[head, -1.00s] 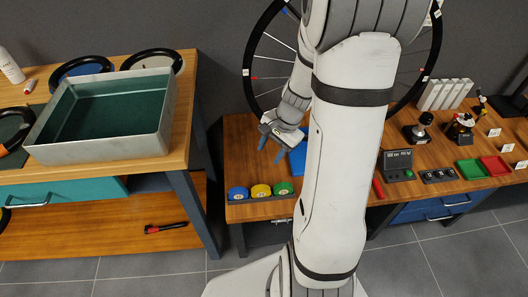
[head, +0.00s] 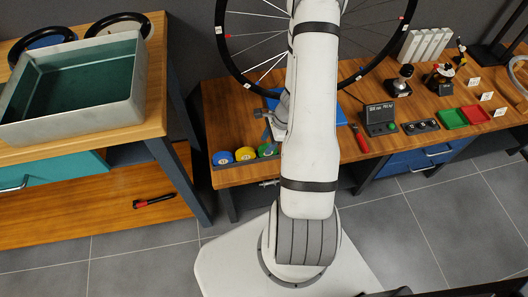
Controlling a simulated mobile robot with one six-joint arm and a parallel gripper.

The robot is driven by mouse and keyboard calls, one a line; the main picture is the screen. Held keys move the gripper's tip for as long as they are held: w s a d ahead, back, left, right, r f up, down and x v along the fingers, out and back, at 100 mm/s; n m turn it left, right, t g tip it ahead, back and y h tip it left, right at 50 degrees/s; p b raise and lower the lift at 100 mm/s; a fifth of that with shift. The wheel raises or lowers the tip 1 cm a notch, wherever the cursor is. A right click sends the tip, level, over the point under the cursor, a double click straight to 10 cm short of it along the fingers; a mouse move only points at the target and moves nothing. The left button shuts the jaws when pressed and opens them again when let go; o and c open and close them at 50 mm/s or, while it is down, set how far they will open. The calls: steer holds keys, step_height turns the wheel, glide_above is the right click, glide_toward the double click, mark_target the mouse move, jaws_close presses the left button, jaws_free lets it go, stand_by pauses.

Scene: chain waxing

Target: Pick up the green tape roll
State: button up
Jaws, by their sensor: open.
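The green tape roll (head: 266,151) sits at the right end of a dark holder (head: 240,164) on the front left of the wooden workbench. A yellow roll (head: 245,154) and a blue roll (head: 222,158) sit to its left in the same holder. My gripper (head: 269,137) is open, pointing down just above and behind the green roll, with nothing seen in it. My arm hides part of the gripper and the right side of the green roll. I cannot tell whether the fingers touch the roll.
A blue mat (head: 338,115) lies behind my arm, below a spoked wheel (head: 258,50). A red-handled tool (head: 359,139), a small display box (head: 379,118), a green tray (head: 452,118) and a red tray (head: 475,114) stand to the right. A metal bin (head: 140,85) is on the left bench.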

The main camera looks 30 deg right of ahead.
steer(key=shift+x, duration=1.2)
jaws_close()
